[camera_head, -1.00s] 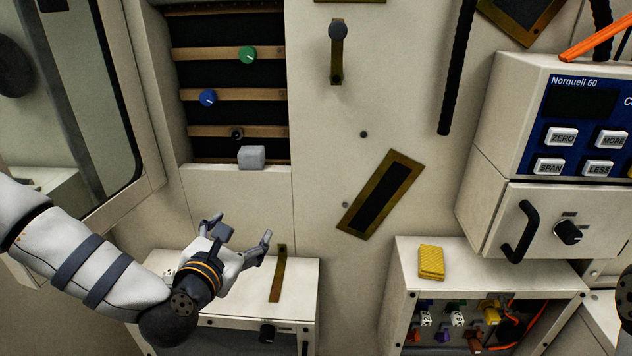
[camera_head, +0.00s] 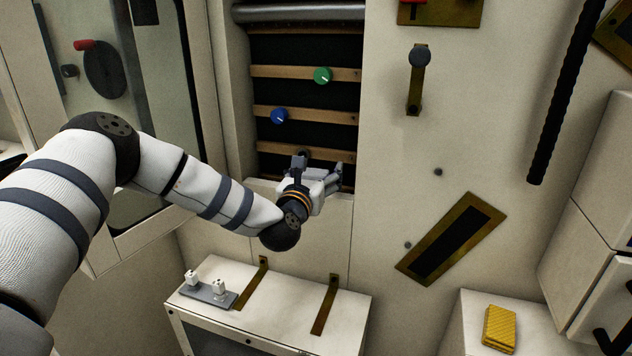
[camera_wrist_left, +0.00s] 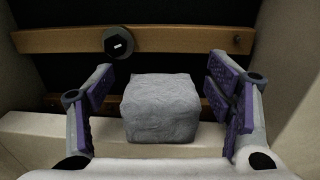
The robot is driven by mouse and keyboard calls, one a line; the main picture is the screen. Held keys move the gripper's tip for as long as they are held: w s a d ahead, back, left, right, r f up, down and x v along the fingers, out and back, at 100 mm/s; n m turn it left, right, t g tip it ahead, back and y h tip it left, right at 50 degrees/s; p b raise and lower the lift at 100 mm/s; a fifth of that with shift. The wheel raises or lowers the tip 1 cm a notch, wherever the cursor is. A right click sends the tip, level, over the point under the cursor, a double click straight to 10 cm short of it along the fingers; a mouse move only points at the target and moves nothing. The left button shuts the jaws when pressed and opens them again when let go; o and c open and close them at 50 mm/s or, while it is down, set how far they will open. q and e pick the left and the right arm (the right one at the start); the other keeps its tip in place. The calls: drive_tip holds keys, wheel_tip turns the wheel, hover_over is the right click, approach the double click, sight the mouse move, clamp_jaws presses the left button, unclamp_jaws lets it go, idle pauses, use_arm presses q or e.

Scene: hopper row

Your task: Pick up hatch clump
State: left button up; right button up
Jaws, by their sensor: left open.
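The hatch clump looks to be the grey, rough, block-shaped lump (camera_wrist_left: 161,107) in the left wrist view. It sits on the pale ledge (camera_wrist_left: 40,135) at the bottom of the dark slatted opening. My left gripper (camera_wrist_left: 162,103) is open, with one finger on each side of the clump and a visible gap on both sides. My right gripper is not in view.
Below is a white cabinet (camera_head: 270,322) with brass strips. A yellow block (camera_head: 499,328) lies at the lower right.

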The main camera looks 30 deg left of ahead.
use_arm(q)
drive_tip(key=c, duration=1)
drive_tip(key=shift+c, duration=0.3)
